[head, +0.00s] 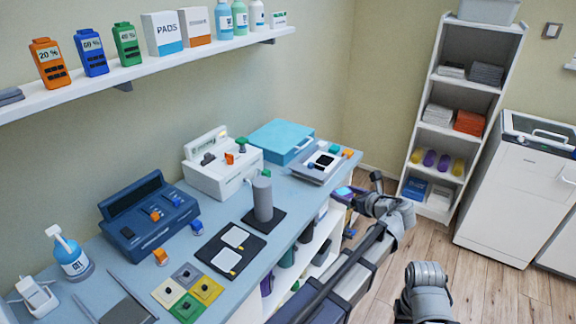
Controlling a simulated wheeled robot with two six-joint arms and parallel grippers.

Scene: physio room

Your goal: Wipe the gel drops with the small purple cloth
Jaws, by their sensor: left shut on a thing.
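My left gripper (352,197) is at the right edge of the blue worktop (220,214), beyond the grey pad stand. I cannot make out any gel drops on the worktop at this size. My right arm shows only as grey links at the bottom right; its gripper is not in view.
A blue device (148,216), a white device (222,168), a teal case (281,142) and a grey cylinder on a dark base (263,196) stand on the worktop. A black mat with white pads (230,250) lies in front. Free floor (490,290) is at right.

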